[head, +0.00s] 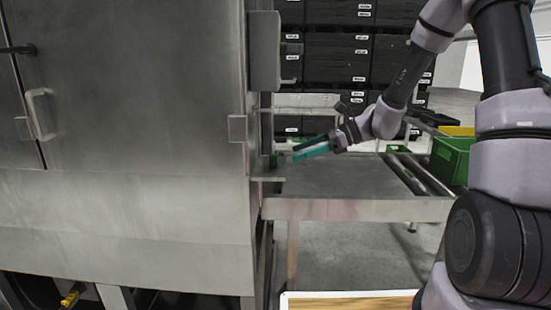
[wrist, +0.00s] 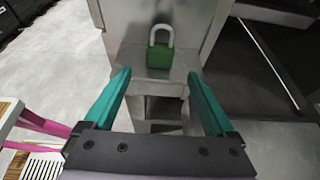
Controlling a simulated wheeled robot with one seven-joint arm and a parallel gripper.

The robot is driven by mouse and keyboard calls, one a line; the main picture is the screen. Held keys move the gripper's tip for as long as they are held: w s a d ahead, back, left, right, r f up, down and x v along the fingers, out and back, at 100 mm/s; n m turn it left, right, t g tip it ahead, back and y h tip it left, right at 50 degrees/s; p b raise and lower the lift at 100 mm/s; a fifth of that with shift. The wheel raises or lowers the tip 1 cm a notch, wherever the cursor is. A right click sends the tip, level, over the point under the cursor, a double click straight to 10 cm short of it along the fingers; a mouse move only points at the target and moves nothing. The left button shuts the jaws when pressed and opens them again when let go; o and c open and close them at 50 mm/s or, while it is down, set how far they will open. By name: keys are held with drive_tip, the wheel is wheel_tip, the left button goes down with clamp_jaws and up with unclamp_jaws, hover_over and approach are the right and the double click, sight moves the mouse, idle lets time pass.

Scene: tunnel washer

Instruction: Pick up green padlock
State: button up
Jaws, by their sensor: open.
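The green padlock (wrist: 159,62) stands upright with its grey shackle up on a small metal ledge (wrist: 150,84), seen in the wrist view. In the head view the padlock (head: 273,160) shows as a small green shape by the right edge of the big steel machine. My gripper (head: 294,153) has teal fingers and is just right of the padlock in the head view. In the wrist view my gripper (wrist: 160,72) is open, its fingers spread apart with nothing between them. The padlock lies ahead, between the lines of the two fingers, and apart from both.
The steel washer (head: 130,130) fills the left side. A metal table (head: 340,180) lies under my gripper, with rollers (head: 415,175) and a green crate (head: 452,160) at its right. Dark drawer bins (head: 335,55) stand behind. A yellow valve handle (head: 70,298) is low at left.

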sight(278, 165)
drive_tip(key=x, duration=0.7)
drive_tip(key=shift+a+r, duration=0.1)
drive_tip(key=shift+a, duration=0.2)
clamp_jaws()
drive_tip(key=shift+d+r, duration=0.25)
drive_tip(key=shift+r, duration=0.3)
wheel_tip(278, 165, up, 6)
drive_tip(key=shift+f, duration=0.25)
drive_tip(key=shift+d+r, duration=0.25)
drive_tip(key=shift+d, duration=0.3)
drive_tip(key=d, duration=1.8)
drive_tip(key=shift+s+d, duration=0.2)
drive_tip(key=shift+s, duration=0.1)
